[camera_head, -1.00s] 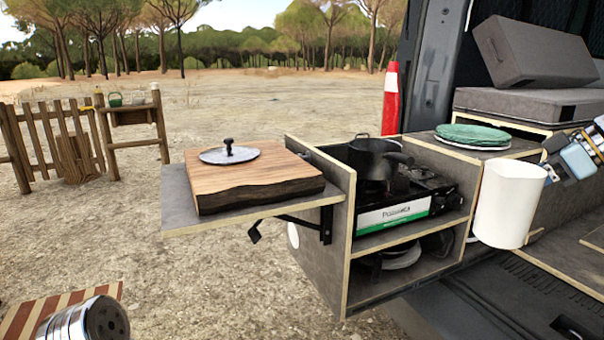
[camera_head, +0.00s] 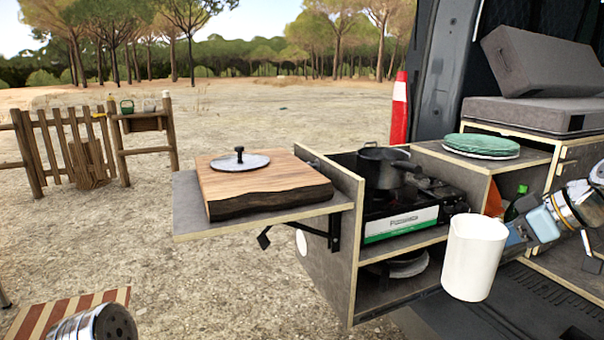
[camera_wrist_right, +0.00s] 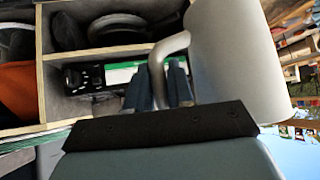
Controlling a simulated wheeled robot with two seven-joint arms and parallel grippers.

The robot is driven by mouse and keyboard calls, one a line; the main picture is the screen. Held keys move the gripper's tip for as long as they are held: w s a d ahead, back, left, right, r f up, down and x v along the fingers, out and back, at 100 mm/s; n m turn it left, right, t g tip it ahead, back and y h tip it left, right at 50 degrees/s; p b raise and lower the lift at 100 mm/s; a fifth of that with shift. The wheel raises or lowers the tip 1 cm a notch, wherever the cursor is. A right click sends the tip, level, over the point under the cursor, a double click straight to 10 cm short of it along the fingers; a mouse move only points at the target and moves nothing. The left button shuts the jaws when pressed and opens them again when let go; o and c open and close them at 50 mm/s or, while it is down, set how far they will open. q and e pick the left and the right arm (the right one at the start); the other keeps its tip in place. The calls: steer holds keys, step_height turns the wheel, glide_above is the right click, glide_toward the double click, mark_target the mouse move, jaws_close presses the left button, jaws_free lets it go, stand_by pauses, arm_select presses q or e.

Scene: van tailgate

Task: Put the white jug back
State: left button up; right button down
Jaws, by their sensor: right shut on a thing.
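The white jug (camera_head: 473,258) hangs upright in front of the kitchen box at the van's rear, in the head view. My right gripper (camera_head: 513,236) comes in from the right and is shut on the jug's handle. In the right wrist view the fingers (camera_wrist_right: 160,88) close around the white handle, and the jug's body (camera_wrist_right: 238,55) fills the upper right. The jug hides the lower right part of the box. My left gripper is out of frame; only a metal link of my left arm shows at the bottom left.
The kitchen box holds a gas stove (camera_head: 400,222) with a black pot (camera_head: 380,166), and plates on a lower shelf. A green-topped plate stack (camera_head: 482,145) is on its top. The side shelf (camera_head: 188,218) bears a wooden board (camera_head: 262,182) with a lid (camera_head: 240,160). A striped mat (camera_head: 60,312) lies lower left.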

steer(key=a+f+m+h, duration=0.1)
steer(key=a+f, duration=0.4)
steer(key=f, duration=0.4)
steer(key=w+a+f+m+t+h, duration=0.1)
steer(key=a+f+m, duration=0.1)
steer(key=a+f, duration=0.3)
steer(key=a+f+m+t+h, duration=0.1)
steer(key=a+f, duration=0.4)
steer(key=f, duration=0.8)
steer(key=shift+w+a+m, duration=0.2)
steer(key=shift+m, duration=0.3)
